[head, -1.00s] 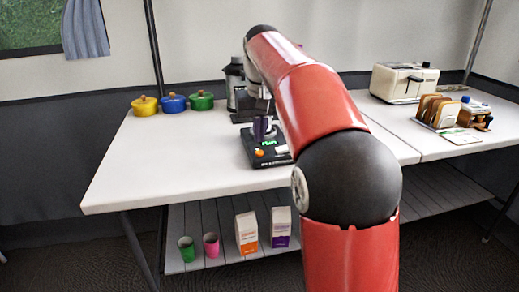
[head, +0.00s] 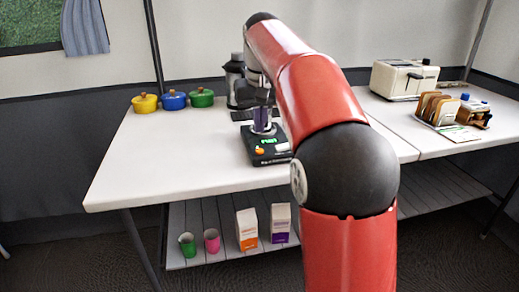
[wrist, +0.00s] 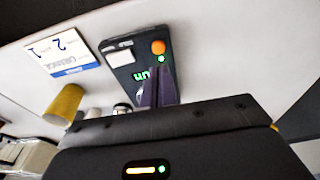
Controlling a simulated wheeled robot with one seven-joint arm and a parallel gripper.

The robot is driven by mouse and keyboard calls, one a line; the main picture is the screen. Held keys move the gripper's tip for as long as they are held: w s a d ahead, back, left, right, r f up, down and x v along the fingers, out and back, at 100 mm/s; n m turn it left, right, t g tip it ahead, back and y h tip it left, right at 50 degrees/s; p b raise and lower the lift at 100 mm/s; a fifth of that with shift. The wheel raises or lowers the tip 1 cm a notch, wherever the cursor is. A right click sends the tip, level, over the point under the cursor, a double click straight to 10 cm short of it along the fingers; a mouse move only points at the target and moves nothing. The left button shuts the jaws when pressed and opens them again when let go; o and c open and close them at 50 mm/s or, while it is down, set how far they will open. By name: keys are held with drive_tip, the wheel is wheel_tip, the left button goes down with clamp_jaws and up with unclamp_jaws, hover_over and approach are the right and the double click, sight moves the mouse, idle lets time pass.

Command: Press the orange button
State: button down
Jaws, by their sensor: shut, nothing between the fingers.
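The orange button (head: 260,151) is on the front left of a black device (head: 274,159) with a green lit display. In the wrist view, the orange button (wrist: 158,47) is at one corner of the device (wrist: 117,42), beside a small green light. My gripper (head: 263,128) is above the device, behind the button as the head view sees it. In the wrist view, my gripper (wrist: 157,74) has its dark purple fingers together, empty, with the tips just below the button in the picture. I cannot tell whether they touch the device. Part of the display is hidden by the fingers.
A dark blender-like appliance (head: 235,82) stands behind the device. Yellow (head: 145,104), blue (head: 174,100) and green (head: 202,98) pots are at the back left. A toaster (head: 403,80) and a bread rack (head: 437,108) are on the right. The table's left front is clear.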

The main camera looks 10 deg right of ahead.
drive_tip(key=shift+r, duration=2.95)
drive_tip(key=shift+s+r, duration=0.1)
drive_tip(key=shift+r, duration=0.3)
drive_tip(key=s+f+t, duration=0.2)
drive_tip(key=s+f, duration=0.8)
drive_tip(key=s, duration=0.4)
drive_tip(key=s+f+t, duration=0.1)
drive_tip(key=s+f, duration=0.9)
drive_tip(key=s, duration=0.4)
drive_tip(key=shift+s+f+t, duration=0.35)
drive_tip(key=shift+f+t, duration=0.05)
